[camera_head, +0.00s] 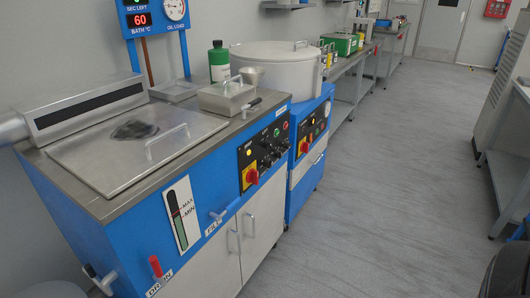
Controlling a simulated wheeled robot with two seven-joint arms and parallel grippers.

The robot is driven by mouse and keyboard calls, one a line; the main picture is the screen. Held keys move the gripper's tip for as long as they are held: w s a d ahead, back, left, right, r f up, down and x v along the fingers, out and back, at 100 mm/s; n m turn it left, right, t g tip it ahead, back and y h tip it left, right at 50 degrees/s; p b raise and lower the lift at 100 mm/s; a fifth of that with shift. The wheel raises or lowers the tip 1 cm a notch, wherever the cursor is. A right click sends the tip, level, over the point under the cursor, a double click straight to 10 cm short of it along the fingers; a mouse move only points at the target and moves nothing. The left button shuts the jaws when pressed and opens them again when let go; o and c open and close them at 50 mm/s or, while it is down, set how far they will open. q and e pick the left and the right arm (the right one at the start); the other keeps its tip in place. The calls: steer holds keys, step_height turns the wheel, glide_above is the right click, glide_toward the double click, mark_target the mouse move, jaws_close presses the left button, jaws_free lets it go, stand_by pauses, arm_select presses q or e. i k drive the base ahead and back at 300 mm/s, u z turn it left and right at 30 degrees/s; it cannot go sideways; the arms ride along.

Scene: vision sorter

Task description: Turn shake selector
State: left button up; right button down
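The blue bath machine has a black control panel (264,150) on its front, with several small dark knobs, lit buttons and a red-and-yellow rotary switch (251,176). A second blue unit beyond it has a similar panel (313,131) with its own red-and-yellow switch (304,147). The markings are too small to read, so I cannot tell which knob is the shake selector or how it is set. Neither of my grippers shows in the head view.
A lidded steel tank top (135,147), a small steel box (226,98), a green bottle (218,60) and a large white drum (275,68) stand along the left. Valve handles stick out of the front low down. The grey floor (400,170) to the right is clear.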

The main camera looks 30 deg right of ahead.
mark_target(277, 154)
steer(key=z, duration=0.55)
steer(key=k, duration=1.3)
steer(key=z, duration=0.85)
steer(key=i, duration=1.35)
steer(key=u, duration=0.7)
steer(key=i, duration=1.05)
steer(key=u, duration=0.75)
